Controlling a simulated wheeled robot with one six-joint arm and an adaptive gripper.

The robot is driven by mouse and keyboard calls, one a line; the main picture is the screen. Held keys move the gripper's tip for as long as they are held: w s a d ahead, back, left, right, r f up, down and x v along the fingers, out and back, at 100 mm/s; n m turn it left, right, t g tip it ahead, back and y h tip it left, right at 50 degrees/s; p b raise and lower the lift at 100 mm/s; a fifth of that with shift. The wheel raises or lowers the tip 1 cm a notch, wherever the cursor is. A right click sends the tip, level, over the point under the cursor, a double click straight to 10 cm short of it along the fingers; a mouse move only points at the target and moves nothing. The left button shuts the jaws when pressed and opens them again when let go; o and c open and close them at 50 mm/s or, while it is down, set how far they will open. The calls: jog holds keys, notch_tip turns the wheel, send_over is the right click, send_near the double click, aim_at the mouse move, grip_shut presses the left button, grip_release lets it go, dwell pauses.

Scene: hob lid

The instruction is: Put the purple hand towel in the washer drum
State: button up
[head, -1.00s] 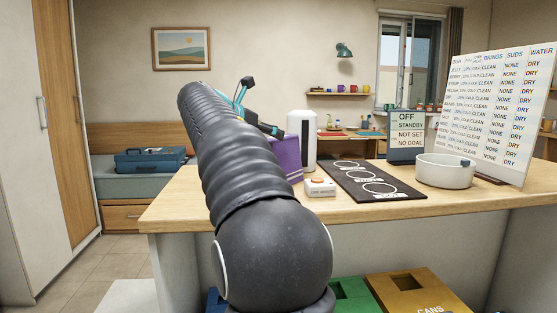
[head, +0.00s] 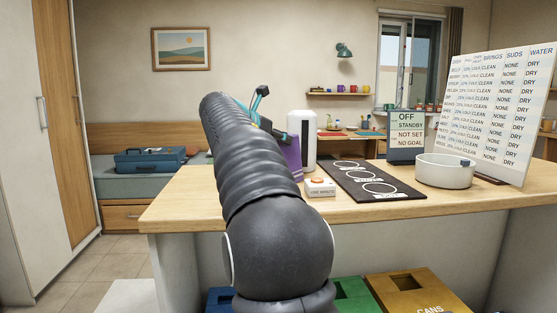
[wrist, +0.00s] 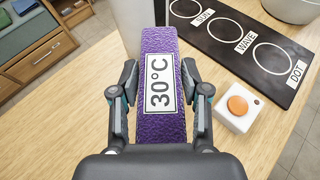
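The purple hand towel (wrist: 160,120) carries a white "30°C" label and lies between the fingers of my gripper (wrist: 160,92) in the wrist view. The fingers are open, one on each side of the towel, with narrow gaps. In the head view the towel (head: 292,158) shows as a purple strip on the counter, mostly hidden behind my arm. My gripper in the head view is largely hidden behind my arm. I see nothing that I can identify as the washer drum.
A white button box with an orange button (wrist: 238,104) sits close right of my gripper. A black ring-marked panel (head: 370,183), a white pot (head: 444,170) and a text board (head: 497,115) are farther right. A white cylinder (head: 302,128) stands behind the towel on the wooden counter (head: 185,205).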

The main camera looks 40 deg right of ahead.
grip_shut()
